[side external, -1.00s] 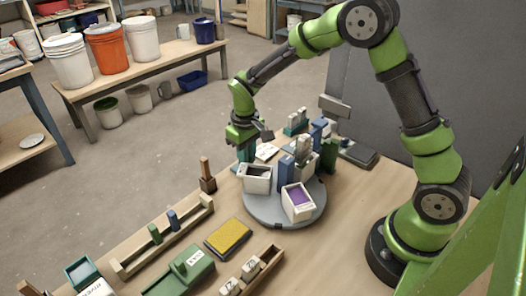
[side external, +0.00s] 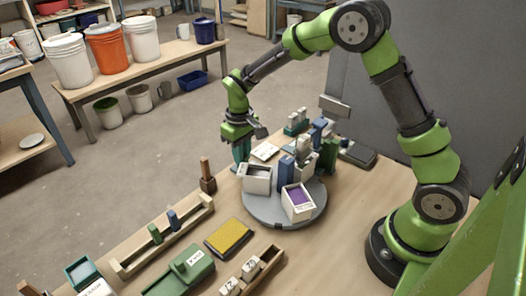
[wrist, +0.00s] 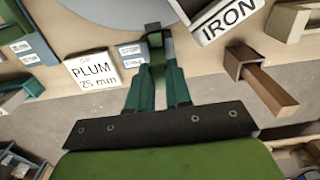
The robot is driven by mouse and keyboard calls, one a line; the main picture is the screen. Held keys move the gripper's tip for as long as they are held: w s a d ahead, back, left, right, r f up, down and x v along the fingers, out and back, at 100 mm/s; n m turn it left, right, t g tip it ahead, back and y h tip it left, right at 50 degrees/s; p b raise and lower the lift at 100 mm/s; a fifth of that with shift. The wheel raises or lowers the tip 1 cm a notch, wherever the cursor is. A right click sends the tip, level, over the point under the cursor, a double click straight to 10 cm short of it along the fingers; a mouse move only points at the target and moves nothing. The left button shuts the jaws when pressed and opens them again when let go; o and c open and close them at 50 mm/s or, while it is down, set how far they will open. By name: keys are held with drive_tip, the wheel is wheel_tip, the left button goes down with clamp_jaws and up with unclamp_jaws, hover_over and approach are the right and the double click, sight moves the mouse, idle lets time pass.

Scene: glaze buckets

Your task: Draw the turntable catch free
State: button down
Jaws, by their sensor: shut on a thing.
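The grey turntable (side external: 262,208) stands on the workbench and carries bins and upright blocks. Its edge also shows at the top of the wrist view (wrist: 105,12). My gripper (side external: 241,155) is at the turntable's far left side, low near the bench. In the wrist view its teal fingers (wrist: 157,75) are shut on a narrow dark green piece with a dark end, which looks like the catch (wrist: 157,46). The catch's end lies close to the turntable's rim; I cannot tell whether they touch. In the side view the catch is hidden.
A white bin (side external: 257,180) and a purple-filled bin (side external: 298,203) sit on the turntable. A PLUM card (wrist: 92,70) lies left of my fingers in the wrist view; a brown holder with a peg (wrist: 265,85) is at right. A yellow pad (side external: 228,237) lies in front.

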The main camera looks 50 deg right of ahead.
drive_tip(key=c, duration=1.1)
unclamp_jaws()
drive_tip(key=shift+r, duration=3.5)
drive_tip(key=s+r+m+t, duration=0.1)
drive_tip(key=s+r+t, duration=0.1)
drive_tip(key=s+r, duration=0.2)
drive_tip(key=s+r+m+t+y, duration=0.1)
drive_tip(key=s+r, duration=0.3)
drive_tip(key=s, duration=0.6)
drive_tip(key=s+r+m+t+y, duration=0.1)
drive_tip(key=s+r+t, duration=0.3)
drive_tip(key=s, duration=0.4)
drive_tip(key=shift+a+r+m, duration=0.15)
drive_tip(key=shift+r+m, duration=0.35)
drive_tip(key=shift+r, duration=0.05)
